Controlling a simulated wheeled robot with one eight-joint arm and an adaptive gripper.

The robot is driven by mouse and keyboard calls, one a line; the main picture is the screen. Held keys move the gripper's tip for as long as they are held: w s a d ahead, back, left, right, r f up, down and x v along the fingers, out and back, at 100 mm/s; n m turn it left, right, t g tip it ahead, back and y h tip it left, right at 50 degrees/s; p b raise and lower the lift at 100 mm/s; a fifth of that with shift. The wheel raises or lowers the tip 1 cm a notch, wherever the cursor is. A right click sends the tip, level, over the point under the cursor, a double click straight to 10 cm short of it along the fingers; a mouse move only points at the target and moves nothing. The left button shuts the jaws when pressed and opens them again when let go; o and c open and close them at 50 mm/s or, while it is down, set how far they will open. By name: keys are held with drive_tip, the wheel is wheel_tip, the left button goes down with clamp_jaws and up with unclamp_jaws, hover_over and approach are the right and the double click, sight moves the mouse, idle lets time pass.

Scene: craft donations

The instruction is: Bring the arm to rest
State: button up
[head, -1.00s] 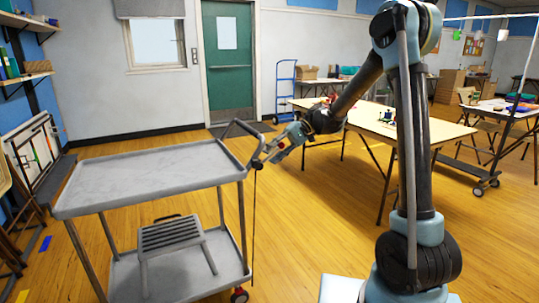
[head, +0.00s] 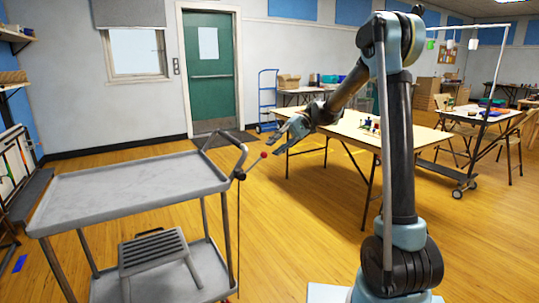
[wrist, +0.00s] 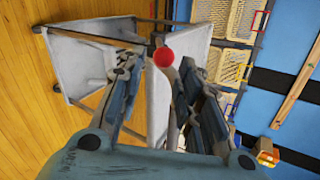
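My gripper (head: 277,137) hangs in the air at the end of my bent arm, to the right of the grey cart's (head: 130,183) handle. Its two fingers are spread and nothing is between them. A red ball knob (head: 263,155) on a thin lever at the cart's handle end sits just below the fingertips in the head view, apart from them. In the wrist view the gripper (wrist: 161,75) shows both fingers wide apart. The red knob (wrist: 163,57) appears beyond the gap between them, with the cart (wrist: 75,62) behind.
A grey step stool (head: 153,250) stands on the cart's lower shelf. A long table (head: 345,128) with small items stands behind my arm. A blue hand truck (head: 268,98) is near the green door (head: 210,70). Wooden floor (head: 300,215) is clear between cart and table.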

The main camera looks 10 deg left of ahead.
drive_tip(key=shift+w+d+r, duration=0.3)
drive_tip(key=shift+w+d, duration=0.05)
drive_tip(key=shift+d, duration=0.05)
drive_tip(key=s+d+f+m+t+h, duration=0.2)
drive_tip(key=s+d+m+t+h, duration=0.3)
drive_tip(key=s+d, duration=1.1)
drive_tip(key=s+d+f+t+h, duration=0.1)
drive_tip(key=s+d+f+t, duration=0.1)
drive_tip(key=s+d+f, duration=0.4)
drive_tip(key=s+d+f+m+t+h, duration=0.1)
drive_tip(key=s+d+f+t+h, duration=0.1)
drive_tip(key=s+d+f, duration=0.5)
drive_tip(key=d+f+t, duration=0.1)
drive_tip(key=d, duration=0.5)
drive_tip(key=shift+t+h, duration=0.3)
drive_tip(key=shift+a, duration=0.1)
